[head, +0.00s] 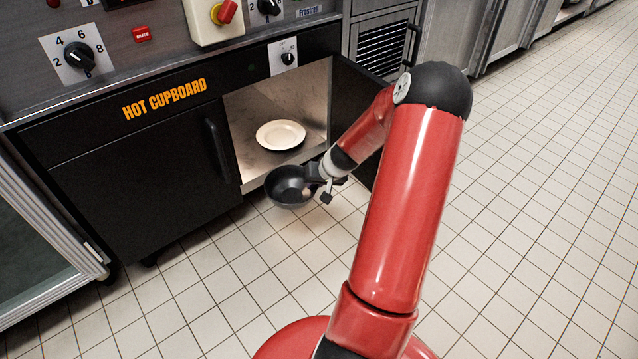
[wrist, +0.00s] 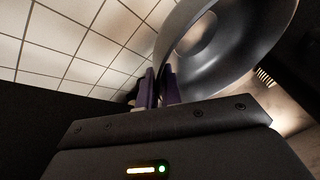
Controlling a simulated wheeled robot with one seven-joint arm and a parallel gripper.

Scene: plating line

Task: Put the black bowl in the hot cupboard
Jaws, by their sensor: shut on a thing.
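The black bowl (head: 289,187) hangs upright just outside the opening of the hot cupboard (head: 150,150), low in front of its sill. My gripper (head: 318,183) is shut on the bowl's right rim in the head view. In the wrist view the gripper's purple fingers (wrist: 160,88) pinch the rim of the bowl (wrist: 235,50), which fills the upper right. The right bay of the cupboard is open, and a white plate (head: 281,134) lies on its floor. My arm hides part of the open door (head: 345,110) at the right.
The left cupboard door (head: 150,185) with its upright handle (head: 217,150) is closed. A glass-fronted unit (head: 40,240) stands at the far left. Bare floor shows in front of the plate in the bay. The tiled floor (head: 540,200) at the right is clear.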

